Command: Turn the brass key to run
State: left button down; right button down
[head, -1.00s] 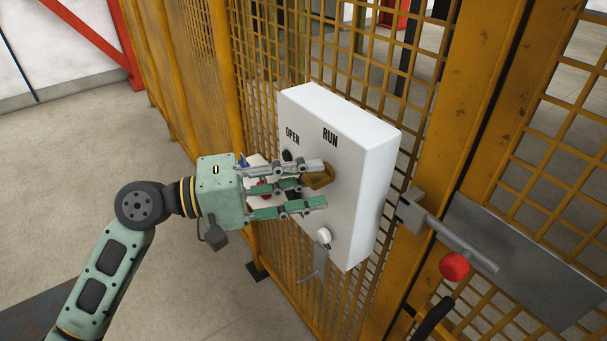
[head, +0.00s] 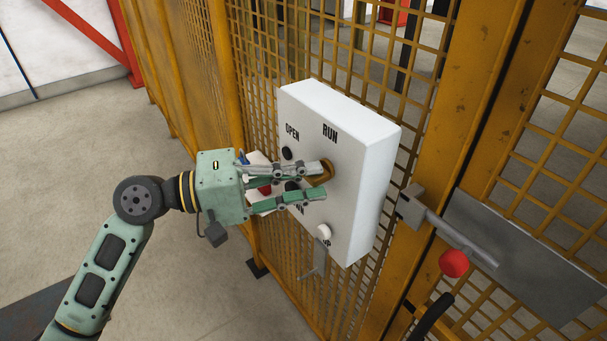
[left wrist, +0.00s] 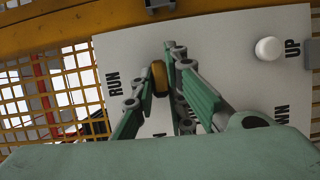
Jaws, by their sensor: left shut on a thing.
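The brass key (head: 322,171) sticks out of the face of the white control box (head: 362,178), below the RUN label. In the left wrist view the key (left wrist: 160,78) shows as a dark gold piece between my fingers. My left gripper (head: 322,180) comes in from the left and is shut on the key, its fingers on either side of it. The fingers hide part of the key and of the box face. My right gripper does not show.
The box hangs on a yellow mesh fence. It has a white knob (head: 323,232) low down and a black button (head: 287,153) under OPEN. A latch handle with a red knob (head: 454,263) juts out at the right.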

pick_arm(q)
jog(key=m+t+y+p, duration=0.1)
jog(key=m+y+p, duration=0.1)
jog(key=m, duration=0.2)
jog(key=m+t+y+p, duration=0.1)
jog(key=m+y+p, duration=0.1)
jog(key=m, duration=0.2)
jog(key=m+t+y+p, duration=0.1)
jog(key=m+y+p, duration=0.1)
jog(key=m+p, duration=0.1)
jog(key=shift+s+d+r+m, duration=0.15)
jog(key=shift+s+r+m, duration=0.15)
jog(key=shift+m, duration=0.6)
dwell(0.3)
jog(key=c, duration=1.8)
grip_release()
jog(key=shift+o, duration=0.2)
